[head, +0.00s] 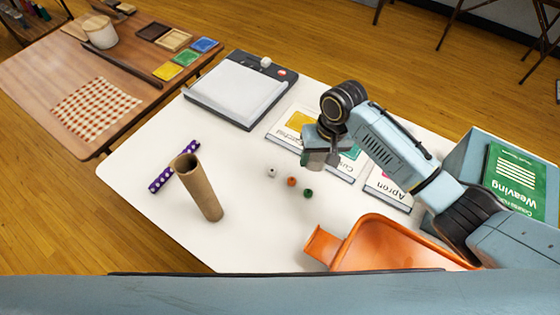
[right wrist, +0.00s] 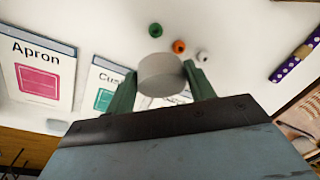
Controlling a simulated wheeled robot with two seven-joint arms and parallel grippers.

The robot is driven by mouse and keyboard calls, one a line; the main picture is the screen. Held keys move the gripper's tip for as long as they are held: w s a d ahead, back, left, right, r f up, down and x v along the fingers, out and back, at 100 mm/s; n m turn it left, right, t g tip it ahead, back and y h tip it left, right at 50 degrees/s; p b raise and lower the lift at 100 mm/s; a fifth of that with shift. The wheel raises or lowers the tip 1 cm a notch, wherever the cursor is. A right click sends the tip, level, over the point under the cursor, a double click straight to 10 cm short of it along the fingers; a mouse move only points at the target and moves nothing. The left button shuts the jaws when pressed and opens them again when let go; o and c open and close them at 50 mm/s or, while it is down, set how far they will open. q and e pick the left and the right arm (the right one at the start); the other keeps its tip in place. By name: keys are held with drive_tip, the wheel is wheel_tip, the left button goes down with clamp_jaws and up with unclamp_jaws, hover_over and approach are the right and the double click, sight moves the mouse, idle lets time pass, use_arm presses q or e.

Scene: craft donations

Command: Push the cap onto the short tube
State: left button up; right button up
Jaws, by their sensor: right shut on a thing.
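The brown cardboard tube (head: 201,192) stands on the white table at the left, its open top (head: 186,161) uncovered. My right gripper (head: 320,158) is over the right part of the table, well apart from the tube. In the right wrist view its green fingers (right wrist: 161,88) are shut on a round, light grey cap (right wrist: 161,73). In the head view I cannot make out the cap clearly at the fingers. My left gripper is not in view.
Three small beads (head: 291,182) lie between tube and gripper. A purple dotted strip (head: 160,180) lies behind the tube. An orange tray (head: 347,243) is at the front right, a green book (head: 516,180) at the right, cards (head: 388,188) under the arm, a paper trimmer (head: 236,92) at the back.

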use_arm(q)
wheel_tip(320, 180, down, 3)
drive_tip(key=b, duration=0.3)
use_arm(e)
drive_tip(key=s+d+r, duration=0.1)
drive_tip(key=d+r, duration=0.4)
drive_tip(key=r, duration=0.2)
drive_tip(key=s+d+r+m, duration=0.1)
drive_tip(key=d+r, duration=0.4)
drive_tip(key=r, duration=0.3)
drive_tip(key=shift+d+r, duration=0.15)
drive_tip(key=shift+r, duration=0.15)
